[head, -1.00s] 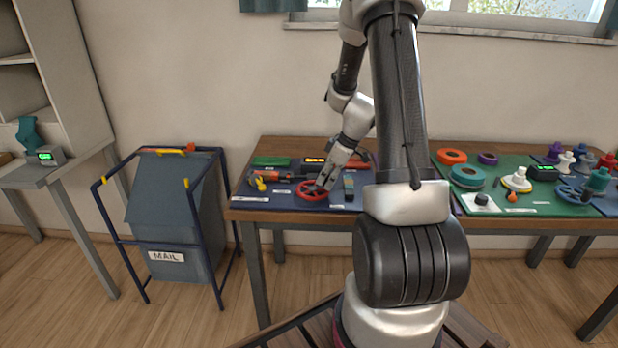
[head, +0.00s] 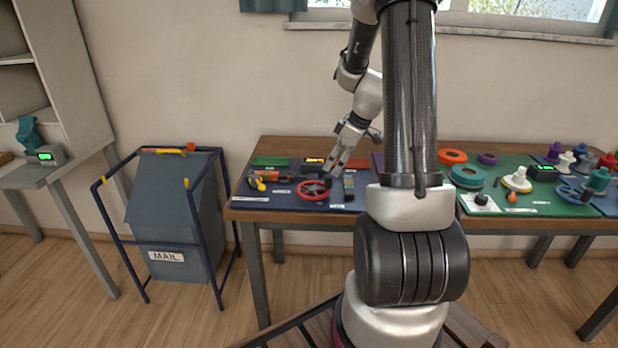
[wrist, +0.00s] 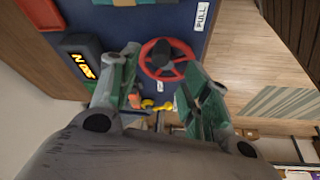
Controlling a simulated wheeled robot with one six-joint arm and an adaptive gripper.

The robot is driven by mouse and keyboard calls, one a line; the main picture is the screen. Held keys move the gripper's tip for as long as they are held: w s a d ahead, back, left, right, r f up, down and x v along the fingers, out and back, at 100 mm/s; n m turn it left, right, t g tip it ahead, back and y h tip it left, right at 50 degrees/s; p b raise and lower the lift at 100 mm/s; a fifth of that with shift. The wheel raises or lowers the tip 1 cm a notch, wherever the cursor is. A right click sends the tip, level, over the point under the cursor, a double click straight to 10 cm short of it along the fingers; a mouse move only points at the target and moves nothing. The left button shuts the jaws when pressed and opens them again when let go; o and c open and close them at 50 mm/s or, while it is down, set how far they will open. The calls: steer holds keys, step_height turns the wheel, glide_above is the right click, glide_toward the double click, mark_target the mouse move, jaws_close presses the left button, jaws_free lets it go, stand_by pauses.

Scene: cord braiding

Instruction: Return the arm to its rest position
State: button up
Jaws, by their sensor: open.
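My gripper (head: 333,168) is open and empty above the dark blue mat (head: 285,201) at the left end of the wooden table. In the head view its fingers point down and to the left, just over the red handwheel (head: 313,197). In the wrist view the two green-padded fingers of my gripper (wrist: 165,92) are spread apart. The red handwheel (wrist: 148,66) with its dark hub shows beyond and between them, apart from both fingers as far as I can tell. My arm reaches over from the right, and its column hides the middle of the table.
A small display box (wrist: 78,70) with lit digits stands on the mat close to one finger in the wrist view. A green mat (head: 545,208) with cord rolls and spools lies to the right. A grey mail bin (head: 165,215) stands left of the table.

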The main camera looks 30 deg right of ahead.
steer(key=v, duration=0.5)
steer(key=shift+r, duration=0.15)
steer(key=s+a+r+m+h, duration=0.1)
steer(key=s+a+r+m, duration=0.1)
steer(key=s+a+r, duration=0.2)
steer(key=s+a+r+m+h, duration=0.1)
steer(key=s+a+r+m, duration=0.2)
steer(key=s+a, duration=0.3)
steer(key=s+a+r+m, duration=0.2)
steer(key=s+a+r, duration=0.2)
steer(key=s, duration=0.8)
step_height(320, 180, up, 2)
steer(key=shift+a+r+m+t+h, duration=0.1)
steer(key=shift+a+m+t+h, duration=0.2)
steer(key=shift+a+t+h, duration=0.1)
